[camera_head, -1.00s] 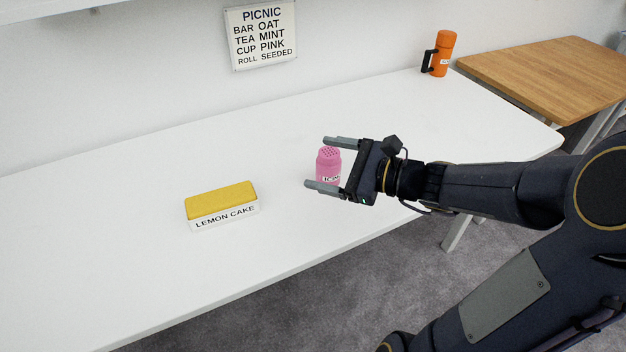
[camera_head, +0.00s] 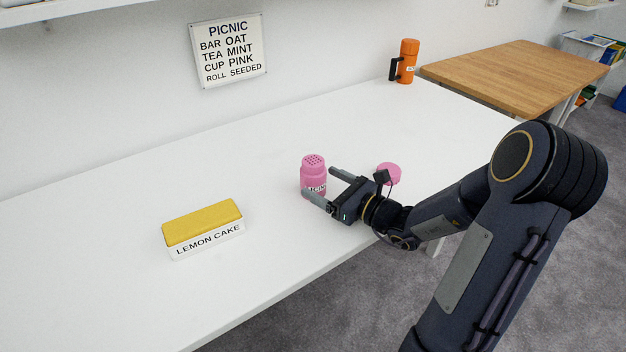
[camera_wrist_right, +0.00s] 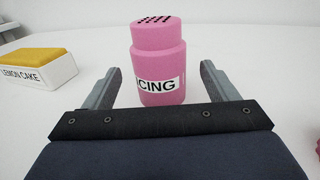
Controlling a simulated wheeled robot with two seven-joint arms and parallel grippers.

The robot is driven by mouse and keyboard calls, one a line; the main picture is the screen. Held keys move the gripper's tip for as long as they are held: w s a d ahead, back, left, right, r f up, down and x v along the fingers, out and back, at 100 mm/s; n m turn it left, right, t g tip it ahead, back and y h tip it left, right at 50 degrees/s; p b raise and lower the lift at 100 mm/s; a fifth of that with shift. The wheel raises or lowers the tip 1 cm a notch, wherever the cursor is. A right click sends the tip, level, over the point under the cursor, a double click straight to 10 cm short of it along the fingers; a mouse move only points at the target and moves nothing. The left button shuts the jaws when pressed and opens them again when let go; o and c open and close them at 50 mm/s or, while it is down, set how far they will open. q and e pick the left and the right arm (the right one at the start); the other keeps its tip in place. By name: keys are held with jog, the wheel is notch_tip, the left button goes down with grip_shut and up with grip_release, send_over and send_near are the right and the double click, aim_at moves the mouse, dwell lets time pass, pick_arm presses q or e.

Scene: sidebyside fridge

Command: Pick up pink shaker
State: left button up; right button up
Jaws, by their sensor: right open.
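The pink shaker (camera_head: 312,172) stands upright on the white table, with a dotted top and a label ending in "CING". It also shows in the right wrist view (camera_wrist_right: 160,60), centred ahead of my gripper. My right gripper (camera_head: 318,182) is open. Its fingers point at the shaker from the right in the head view, with the near fingertip overlapping the shaker's lower part. In the wrist view the fingertips (camera_wrist_right: 160,68) lie to either side of the shaker, with gaps visible. My left gripper is not in view.
A yellow-topped lemon cake box (camera_head: 204,228) sits to the left on the white table (camera_head: 130,190). A round pink object (camera_head: 389,173) is partly hidden behind my right wrist. An orange flask (camera_head: 408,62) stands at the back right, near a wooden table (camera_head: 515,75).

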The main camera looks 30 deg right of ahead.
aim_at(307, 173)
jog(key=x, duration=0.5)
jog(key=shift+w+a, duration=0.15)
jog(key=shift+w, duration=0.2)
jog(key=shift+c, duration=0.3)
jog(key=c, duration=1.1)
jog(key=shift+o, duration=0.2)
jog(key=shift+r, duration=0.2)
